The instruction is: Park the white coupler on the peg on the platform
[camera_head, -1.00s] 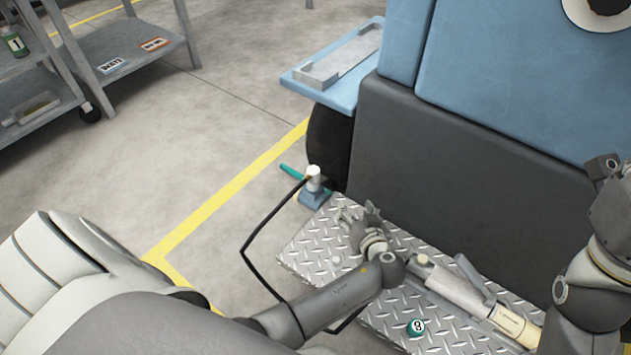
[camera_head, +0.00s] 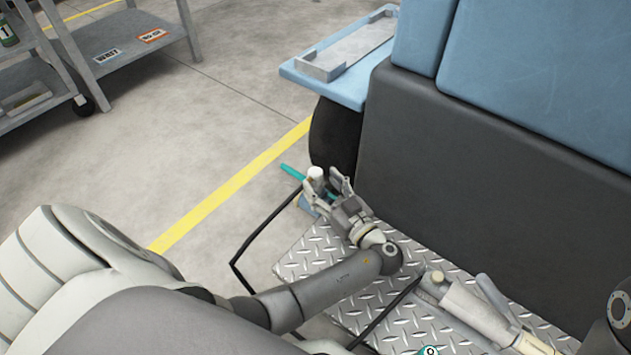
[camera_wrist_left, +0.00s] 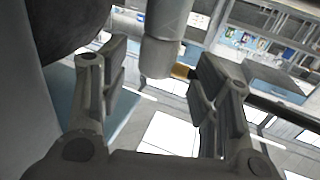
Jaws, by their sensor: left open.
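The white coupler (camera_head: 316,174) stands upright at a blue base (camera_head: 306,204) by the platform's far left corner. A black hose (camera_head: 262,228) runs from it. My left gripper (camera_head: 327,186) is open, with its fingers close around the coupler. In the left wrist view the coupler (camera_wrist_left: 161,38) hangs into the gap between the two spread fingers (camera_wrist_left: 155,88), with a yellow fitting (camera_wrist_left: 182,71) at its side near one finger. The diamond-plate platform (camera_head: 300,262) lies below. I cannot make out the peg now; my left arm covers part of the platform. My right gripper is out of view.
A cream tool with a grey lever (camera_head: 470,305) lies on the platform. A teal handle (camera_head: 292,172) is beside the coupler. The dark machine wall (camera_head: 450,170) rises behind. A blue shelf (camera_head: 345,88) juts out left of it.

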